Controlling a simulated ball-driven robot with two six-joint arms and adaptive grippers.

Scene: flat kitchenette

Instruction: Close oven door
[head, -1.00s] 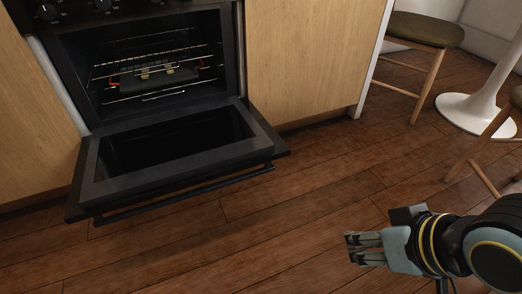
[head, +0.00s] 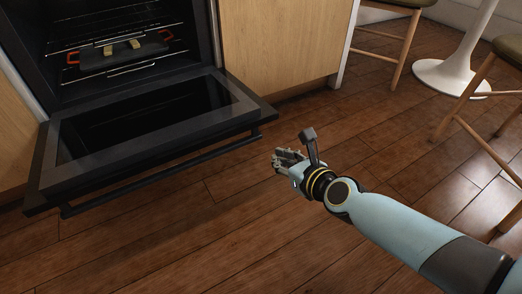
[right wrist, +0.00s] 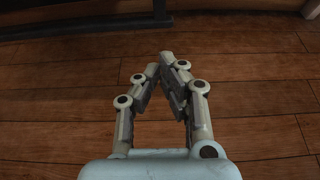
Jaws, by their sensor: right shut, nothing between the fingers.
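The black oven door (head: 150,128) is folded down open in the head view, with its dark glass facing up. Its long handle bar (head: 165,172) runs along the near edge. The oven (head: 125,20) holds wire racks and a dark tray with yellowish pieces on it. My right gripper (head: 276,157) is shut and empty, to the right of the door's near right corner and apart from it. In the right wrist view its fingertips (right wrist: 167,62) meet above bare floor, and a dark bar, likely the door's handle, crosses the top left. My left gripper is not in view.
A wooden cabinet front (head: 275,45) stands right of the oven. Stools (head: 400,40) and a white pedestal table base (head: 455,72) stand at the upper right. The wooden floor (head: 240,235) in front of the door is clear.

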